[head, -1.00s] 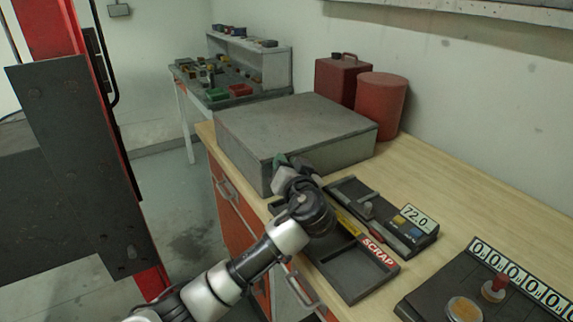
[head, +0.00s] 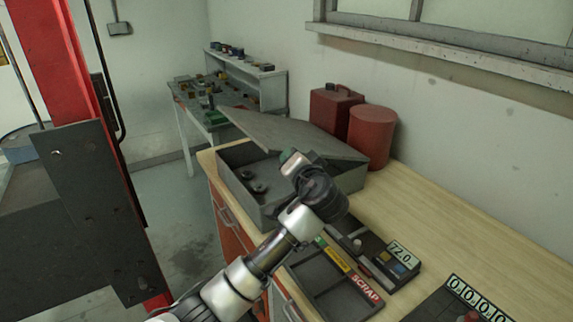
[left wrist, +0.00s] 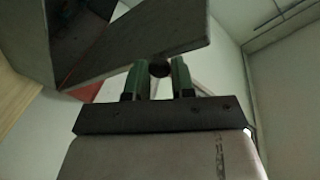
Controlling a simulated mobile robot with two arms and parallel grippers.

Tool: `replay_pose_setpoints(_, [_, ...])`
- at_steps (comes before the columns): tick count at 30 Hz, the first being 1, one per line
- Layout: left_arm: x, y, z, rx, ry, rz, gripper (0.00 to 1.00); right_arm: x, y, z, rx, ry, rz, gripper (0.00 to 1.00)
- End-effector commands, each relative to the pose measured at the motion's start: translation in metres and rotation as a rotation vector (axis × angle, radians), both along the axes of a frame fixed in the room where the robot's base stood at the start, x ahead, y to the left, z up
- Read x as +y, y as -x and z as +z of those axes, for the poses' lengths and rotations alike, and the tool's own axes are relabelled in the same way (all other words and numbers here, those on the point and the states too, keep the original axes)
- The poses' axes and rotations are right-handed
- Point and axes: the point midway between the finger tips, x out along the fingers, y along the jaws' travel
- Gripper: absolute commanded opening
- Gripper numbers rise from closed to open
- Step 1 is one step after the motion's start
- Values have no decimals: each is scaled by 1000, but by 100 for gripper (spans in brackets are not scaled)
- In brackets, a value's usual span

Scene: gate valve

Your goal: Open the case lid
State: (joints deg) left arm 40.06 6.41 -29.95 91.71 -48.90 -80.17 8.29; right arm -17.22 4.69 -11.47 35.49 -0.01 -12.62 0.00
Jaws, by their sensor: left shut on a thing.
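The grey case (head: 238,192) stands on the wooden bench, its lid (head: 300,133) tilted partway up from the front, with the far side low. Dark round parts (head: 258,188) show inside the case. My left gripper (head: 290,157) is at the lid's front edge, over the case opening. In the left wrist view, its two green fingers (left wrist: 158,78) are shut on a small dark round knob (left wrist: 159,69) at the edge of the lid (left wrist: 150,30). My arm hides the case's right front part. My right gripper is not in view.
A red can (head: 333,108) and a red drum (head: 371,135) stand close behind the case. A scrap tray (head: 325,290) and a device reading 72.0 (head: 375,260) lie in front. Bare bench (head: 440,235) is free at right.

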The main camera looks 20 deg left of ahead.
Motion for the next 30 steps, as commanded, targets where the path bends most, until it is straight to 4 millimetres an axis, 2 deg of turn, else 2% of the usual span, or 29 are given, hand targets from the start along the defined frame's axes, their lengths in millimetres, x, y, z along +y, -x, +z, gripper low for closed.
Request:
replay_pose_setpoints(1, [-4, -4, 22, 17, -17, -2, 0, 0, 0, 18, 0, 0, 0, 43])
replay_pose_setpoints(3, [-8, -9, 34, 50, -43, -3, 0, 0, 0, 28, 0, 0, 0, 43])
replay_pose_setpoints(12, [-21, -26, 66, 153, -125, -2, 0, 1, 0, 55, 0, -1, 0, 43])
replay_pose_setpoints(18, [-25, -32, 72, 180, -148, -2, 0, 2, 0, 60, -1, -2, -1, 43])
replay_pose_setpoints(30, [-26, -32, 72, 183, -151, -4, 0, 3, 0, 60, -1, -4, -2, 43])
